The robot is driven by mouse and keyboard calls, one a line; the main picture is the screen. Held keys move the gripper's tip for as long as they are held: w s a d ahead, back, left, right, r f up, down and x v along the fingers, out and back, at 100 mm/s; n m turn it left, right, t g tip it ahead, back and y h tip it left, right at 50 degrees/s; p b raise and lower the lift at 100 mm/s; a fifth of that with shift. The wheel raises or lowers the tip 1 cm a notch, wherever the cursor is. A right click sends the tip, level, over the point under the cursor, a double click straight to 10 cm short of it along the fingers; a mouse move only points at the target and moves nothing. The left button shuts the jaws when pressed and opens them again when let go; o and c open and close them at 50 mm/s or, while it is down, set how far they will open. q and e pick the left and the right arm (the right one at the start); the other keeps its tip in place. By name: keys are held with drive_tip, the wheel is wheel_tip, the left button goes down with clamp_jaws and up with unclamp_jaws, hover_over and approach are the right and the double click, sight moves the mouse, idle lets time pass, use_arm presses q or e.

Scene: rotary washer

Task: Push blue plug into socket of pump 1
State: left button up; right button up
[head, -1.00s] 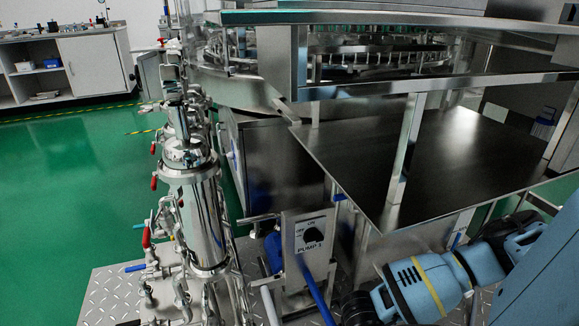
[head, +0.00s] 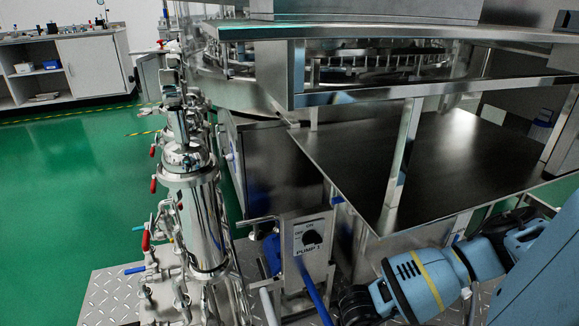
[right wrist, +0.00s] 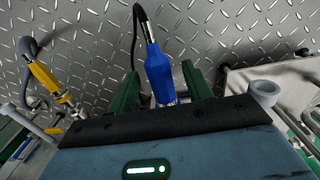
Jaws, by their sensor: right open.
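The blue plug (right wrist: 158,72) shows in the right wrist view, with a black cable running from its upper end. It lies between the two green fingers of my right gripper (right wrist: 160,80), which are apart, with a gap visible on each side of the plug. Its lower end is partly hidden by the gripper body. In the head view, the pump 1 control box (head: 309,245) stands at the lower middle, with a black knob and a "PUMP 1" label. I cannot make out its socket. My right gripper's fingers are below the head view's edge. My left gripper is not in view.
A yellow connector (right wrist: 47,78) with a dark cable lies at the left of the right wrist view, near metal pipes. A steel filter column (head: 200,220) with red-handled valves stands left of the box.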

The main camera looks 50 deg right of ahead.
wheel_tip(320, 180, up, 6)
drive_tip(key=shift+p, duration=1)
drive_tip(key=shift+f, duration=0.1)
